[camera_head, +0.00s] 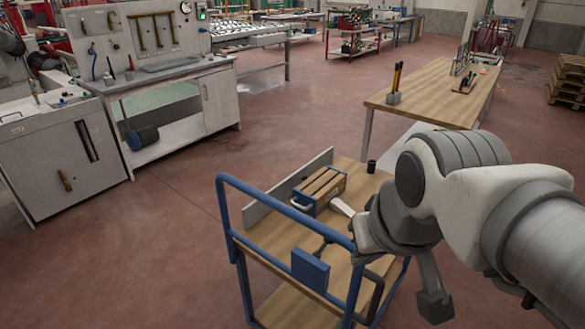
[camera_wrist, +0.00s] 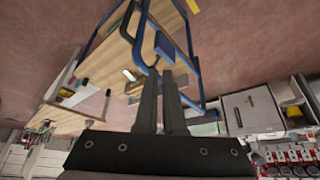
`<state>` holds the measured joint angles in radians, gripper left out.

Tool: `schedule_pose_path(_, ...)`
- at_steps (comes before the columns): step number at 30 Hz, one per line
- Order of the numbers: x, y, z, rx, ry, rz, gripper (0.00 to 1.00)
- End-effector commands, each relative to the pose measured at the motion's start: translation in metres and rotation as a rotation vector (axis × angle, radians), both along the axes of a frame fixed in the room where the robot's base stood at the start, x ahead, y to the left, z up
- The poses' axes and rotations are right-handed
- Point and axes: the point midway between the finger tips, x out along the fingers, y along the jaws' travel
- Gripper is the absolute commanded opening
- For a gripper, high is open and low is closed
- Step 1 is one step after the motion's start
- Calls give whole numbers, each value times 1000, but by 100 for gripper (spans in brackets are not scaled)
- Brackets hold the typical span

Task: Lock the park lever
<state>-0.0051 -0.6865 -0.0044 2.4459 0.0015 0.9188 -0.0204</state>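A cart with a blue tube frame (camera_head: 239,253) and wooden decks stands in front of me. A blue box (camera_head: 310,268) sits at its push-handle end, and it also shows in the wrist view (camera_wrist: 165,47). A thin dark rod (camera_head: 322,246) rises beside this box; I cannot tell for sure whether it is the park lever. My gripper shows in the wrist view (camera_wrist: 159,76) with its two dark fingers side by side, almost no gap between them and nothing seen held. They point toward the cart's handle end; contact cannot be told. My arm hides the cart's right part.
A wooden clamp-like block (camera_head: 321,188) and a dark cup (camera_head: 371,166) are on the cart's top deck. A wooden table (camera_head: 430,88) stands behind at the right. A grey workbench (camera_head: 178,75) and cabinet (camera_head: 62,150) stand left. The red floor between is clear.

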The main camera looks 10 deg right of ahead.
Motion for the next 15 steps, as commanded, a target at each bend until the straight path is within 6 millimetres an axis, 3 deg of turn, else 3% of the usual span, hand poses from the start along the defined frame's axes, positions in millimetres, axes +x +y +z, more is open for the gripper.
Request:
schedule_pose_path(7, 46, 1, 26, -15, 91, 59, 0)
schedule_pose_path(15, 101, 3, 39, -32, 192, 129, 0)
